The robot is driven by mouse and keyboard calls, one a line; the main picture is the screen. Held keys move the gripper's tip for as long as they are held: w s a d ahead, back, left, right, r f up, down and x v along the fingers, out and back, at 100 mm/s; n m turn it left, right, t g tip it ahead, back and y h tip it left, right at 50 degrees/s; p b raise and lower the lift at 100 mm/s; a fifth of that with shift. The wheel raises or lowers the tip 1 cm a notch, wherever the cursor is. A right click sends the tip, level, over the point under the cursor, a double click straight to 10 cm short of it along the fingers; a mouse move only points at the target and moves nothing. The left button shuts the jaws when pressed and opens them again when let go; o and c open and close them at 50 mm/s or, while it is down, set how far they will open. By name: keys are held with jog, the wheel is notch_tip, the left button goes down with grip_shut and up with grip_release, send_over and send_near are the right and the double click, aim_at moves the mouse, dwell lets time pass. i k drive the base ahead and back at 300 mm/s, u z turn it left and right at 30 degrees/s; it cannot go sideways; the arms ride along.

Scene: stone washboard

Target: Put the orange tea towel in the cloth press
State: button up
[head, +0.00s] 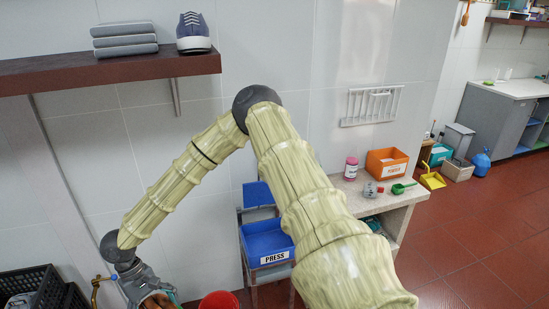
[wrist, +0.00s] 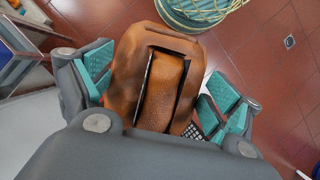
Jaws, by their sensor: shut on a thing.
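My gripper (head: 156,298) is low at the bottom left of the head view, at the picture's edge. It also shows in the wrist view (wrist: 160,88), with teal-padded fingers on both sides of an orange-brown folded piece, which looks like the orange tea towel (wrist: 165,90). It is shut on this towel. A bit of the towel shows in the head view (head: 157,301); the rest is cut off. The cloth press appears to be the blue bin labelled PRESS (head: 264,239), on a chair right of my gripper and apart from it. Its inside is partly visible.
A black crate (head: 35,285) stands at the bottom left and a red bucket (head: 218,300) between my gripper and the chair. A wall shelf (head: 110,70) holds grey folded cloths and a shoe. A counter (head: 395,199) at right carries an orange bin (head: 387,163). Red floor is open at right.

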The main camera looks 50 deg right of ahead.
aim_at(269, 248)
jog(key=k, duration=0.8)
jog(key=z, duration=1.7)
jog(key=i, duration=1.25)
jog(key=u, duration=1.6)
